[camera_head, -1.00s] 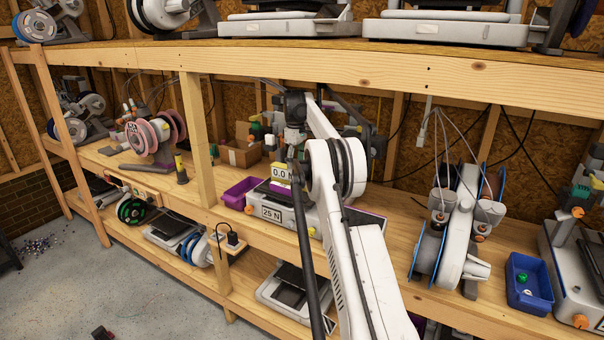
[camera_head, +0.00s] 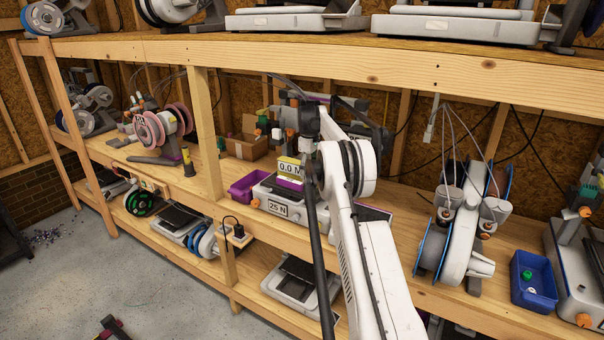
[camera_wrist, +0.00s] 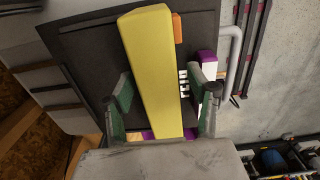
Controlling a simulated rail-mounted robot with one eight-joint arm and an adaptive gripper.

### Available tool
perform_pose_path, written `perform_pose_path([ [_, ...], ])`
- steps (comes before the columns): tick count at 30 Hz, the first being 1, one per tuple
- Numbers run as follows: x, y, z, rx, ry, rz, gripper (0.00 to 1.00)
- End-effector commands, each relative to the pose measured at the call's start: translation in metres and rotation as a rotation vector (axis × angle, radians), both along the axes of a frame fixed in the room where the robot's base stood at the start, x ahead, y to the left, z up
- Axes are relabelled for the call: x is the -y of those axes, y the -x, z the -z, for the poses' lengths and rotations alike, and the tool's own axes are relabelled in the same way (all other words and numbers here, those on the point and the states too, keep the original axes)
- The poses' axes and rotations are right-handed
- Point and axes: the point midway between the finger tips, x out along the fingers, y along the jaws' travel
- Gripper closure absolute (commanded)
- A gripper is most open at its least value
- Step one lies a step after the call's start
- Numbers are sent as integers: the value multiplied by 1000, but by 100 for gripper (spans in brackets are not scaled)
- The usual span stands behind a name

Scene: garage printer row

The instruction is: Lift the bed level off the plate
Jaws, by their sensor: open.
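The yellow bed level (camera_wrist: 152,75) is a long bar lying over the dark plate (camera_wrist: 85,60) in the wrist view. My gripper (camera_wrist: 164,98) is open, with one green-padded finger on each side of the bar's near part. Gaps show between the fingers and the bar; I cannot tell whether either finger touches it. In the head view the printer (camera_head: 275,203) with the "25 N" label stands on the middle shelf. Above it is a yellow readout (camera_head: 289,167) marked "0.0". My arm hides much of the plate and gripper there.
A purple bin (camera_head: 247,186) is left of the printer, and a cardboard box (camera_head: 246,148) is behind it. A wooden post (camera_head: 206,135) stands to the left. The upper shelf's edge (camera_head: 400,66) runs overhead. A blue bin (camera_head: 533,281) is at right.

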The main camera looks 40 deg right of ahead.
Motion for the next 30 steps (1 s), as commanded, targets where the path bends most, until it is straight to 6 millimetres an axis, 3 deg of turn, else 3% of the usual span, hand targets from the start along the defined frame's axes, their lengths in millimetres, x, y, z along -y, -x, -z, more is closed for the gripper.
perform_pose_path([
  [2,0,0,0,0,0,0,49],
  [14,0,0,0,0,0,0,100],
  [23,0,0,-2,0,0,0,100],
  [30,0,0,-18,0,0,0,100],
])
